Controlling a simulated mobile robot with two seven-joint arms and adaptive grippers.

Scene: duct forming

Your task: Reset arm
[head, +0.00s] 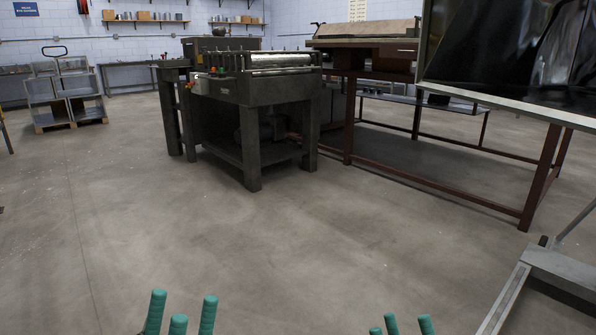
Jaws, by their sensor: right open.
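My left gripper (181,312) shows at the bottom edge of the head view, left of centre. Its teal fingertips point up and stand apart with nothing between them. My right gripper (401,325) shows lower down at the bottom edge, right of centre. Its teal fingertips are also spread and empty. The rest of both grippers and both arms is cut off below the picture. Neither gripper touches anything in view.
A dark roller machine (255,88) stands ahead. A brown-legged workbench (349,105) is right of it, with a dark glossy panel (510,45) at upper right. A grey metal frame (563,268) is at lower right. The floor (215,235) before me is clear.

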